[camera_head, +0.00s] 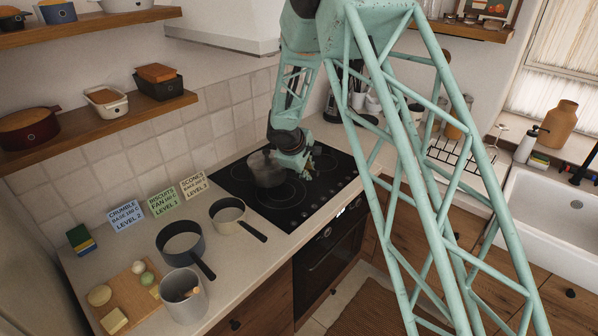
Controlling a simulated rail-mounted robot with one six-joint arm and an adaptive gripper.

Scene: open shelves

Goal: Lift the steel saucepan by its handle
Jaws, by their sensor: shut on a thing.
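The steel saucepan (266,170) is at the left rear part of the black cooktop (243,197), and it looks grey and shiny. My gripper (308,167) is at the right side of the saucepan, at the end of my pale green arm, and is shut on its handle. The handle is mostly hidden by the gripper. I cannot tell whether the saucepan touches the cooktop or is slightly above it.
A dark pan (181,256) and a cream pan (229,216) stand on the counter left of the cooktop. Recipe cards (161,200) lean against the tiles. A range hood (222,38) hangs above. The front right of the cooktop is clear.

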